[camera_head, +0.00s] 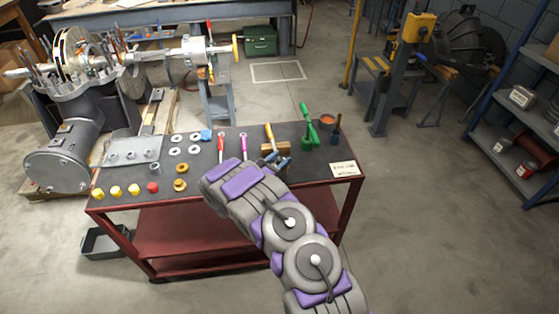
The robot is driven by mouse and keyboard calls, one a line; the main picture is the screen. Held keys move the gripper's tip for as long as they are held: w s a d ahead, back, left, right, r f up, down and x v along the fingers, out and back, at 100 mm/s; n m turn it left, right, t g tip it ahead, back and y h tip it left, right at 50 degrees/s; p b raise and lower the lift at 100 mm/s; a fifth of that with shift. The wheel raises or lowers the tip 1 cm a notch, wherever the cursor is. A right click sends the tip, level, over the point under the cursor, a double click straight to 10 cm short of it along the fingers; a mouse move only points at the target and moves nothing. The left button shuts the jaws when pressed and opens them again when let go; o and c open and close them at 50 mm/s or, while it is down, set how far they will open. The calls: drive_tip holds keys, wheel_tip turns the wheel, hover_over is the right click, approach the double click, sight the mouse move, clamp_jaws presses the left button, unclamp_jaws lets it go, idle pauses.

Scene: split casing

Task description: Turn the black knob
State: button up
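I cannot make out a black knob for certain in the head view. My grey and purple arm reaches over the front of a cart with a dark top (215,192) and hides part of it. My gripper (277,160) seems to be the small dark-blue shape past the arm's end, near a wooden block (276,148) with an orange-handled tool (270,132). It is too small and too covered to tell whether it is open or shut, or whether it touches anything.
The cart holds a red-handled tool (221,146), a magenta-handled tool (244,146), a green tool (305,124), several washers (175,152) and yellow knobs (116,191). A large split casing (85,125) stands left. Shelving (505,150) stands right. Floor (430,210) between cart and shelving is clear.

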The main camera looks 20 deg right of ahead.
drive_tip(key=c, duration=0.8)
drive_tip(key=shift+n+t+y+b, duration=1.1)
drive_tip(key=shift+n+t+b, duration=0.2)
drive_tip(key=shift+t, duration=0.4)
drive_tip(key=shift+c, duration=0.2)
drive_tip(key=o, duration=0.9)
drive_tip(key=shift+p+v, duration=1.85)
drive_tip(key=shift+v, duration=6.9)
drive_tip(key=shift+s+d+f, duration=0.1)
